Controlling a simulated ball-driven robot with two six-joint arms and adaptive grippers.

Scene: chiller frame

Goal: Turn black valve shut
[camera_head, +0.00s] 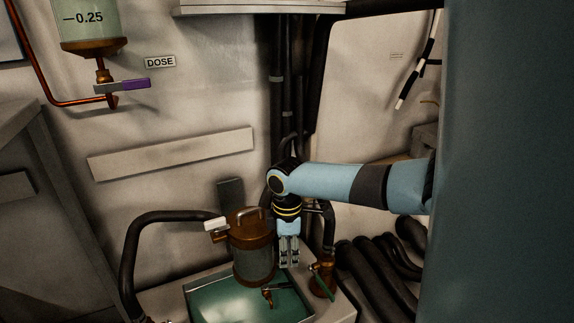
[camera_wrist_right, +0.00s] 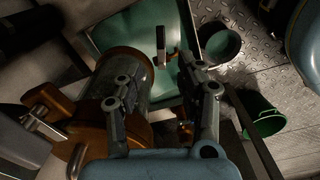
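My right gripper (camera_head: 289,264) points down beside a copper-topped glass vessel (camera_head: 254,262). In the right wrist view its two fingers (camera_wrist_right: 162,78) are apart, with nothing held between them. A small tap (camera_head: 268,296) with a dark handle sits at the front of the vessel, over a green tray (camera_head: 212,302); I cannot tell surely that this is the black valve. In the wrist view a short upright lever (camera_wrist_right: 160,45), pale and dark, shows beyond the fingertips, apart from them. My left gripper is not in view.
Thick black hoses (camera_head: 372,272) lie at right. A purple-handled valve (camera_head: 134,84) hangs under the dose cylinder (camera_head: 88,22). A green bucket (camera_wrist_right: 263,115) stands on the floor.

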